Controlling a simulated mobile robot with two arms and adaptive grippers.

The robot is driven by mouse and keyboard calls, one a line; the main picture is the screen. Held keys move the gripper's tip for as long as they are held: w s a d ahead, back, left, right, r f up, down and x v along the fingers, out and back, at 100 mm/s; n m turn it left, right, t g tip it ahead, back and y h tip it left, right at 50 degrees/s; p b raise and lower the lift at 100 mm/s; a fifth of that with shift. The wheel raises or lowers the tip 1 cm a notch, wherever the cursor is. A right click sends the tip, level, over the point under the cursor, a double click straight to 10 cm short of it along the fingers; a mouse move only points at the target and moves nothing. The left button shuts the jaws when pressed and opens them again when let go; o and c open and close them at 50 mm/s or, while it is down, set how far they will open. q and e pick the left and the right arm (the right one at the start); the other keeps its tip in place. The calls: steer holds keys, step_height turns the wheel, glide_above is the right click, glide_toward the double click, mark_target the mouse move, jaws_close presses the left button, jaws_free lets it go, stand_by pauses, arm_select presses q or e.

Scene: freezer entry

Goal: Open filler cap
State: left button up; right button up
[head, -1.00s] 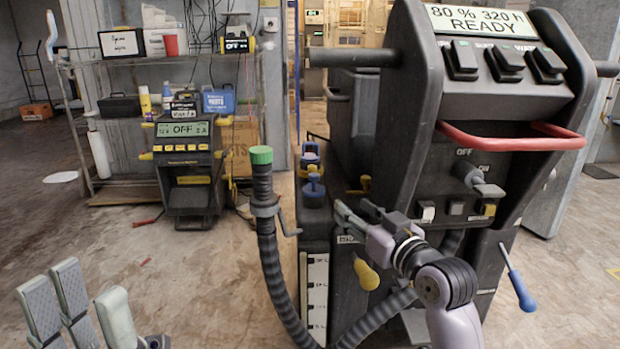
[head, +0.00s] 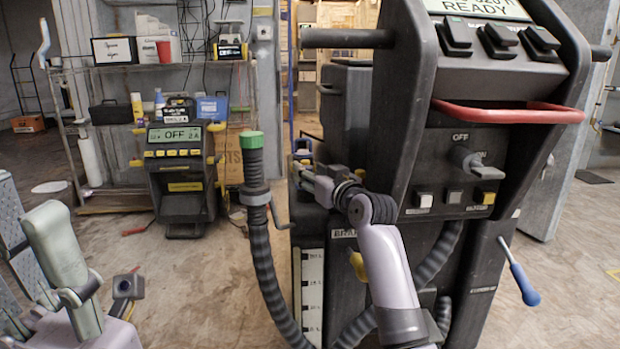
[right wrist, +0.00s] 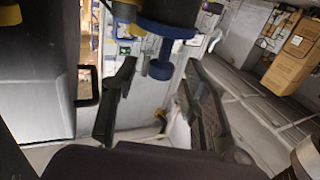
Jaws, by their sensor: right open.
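A blue cap (right wrist: 166,27) with a blue knob (right wrist: 160,70) shows at the top middle of the right wrist view. My right gripper (right wrist: 161,72) is open, with one finger on each side of the knob in the picture and visible gaps. I cannot tell its depth relative to the fingertips. In the head view the right gripper (head: 303,175) is over the left side of the dark machine and hides the nearer blue cap; a farther blue fitting (head: 303,156) shows behind it.
The dark machine (head: 400,150) has a red handle (head: 505,113) and a panel reading READY. A ribbed hose (head: 262,240) with a green end (head: 251,140) stands left of the right gripper. A charger-like unit (head: 180,170) and shelf are behind.

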steer(key=shift+w+a, duration=0.25)
steer(key=shift+w, duration=0.2)
steer(key=shift+c, duration=0.2)
jaws_close()
stand_by(0.5)
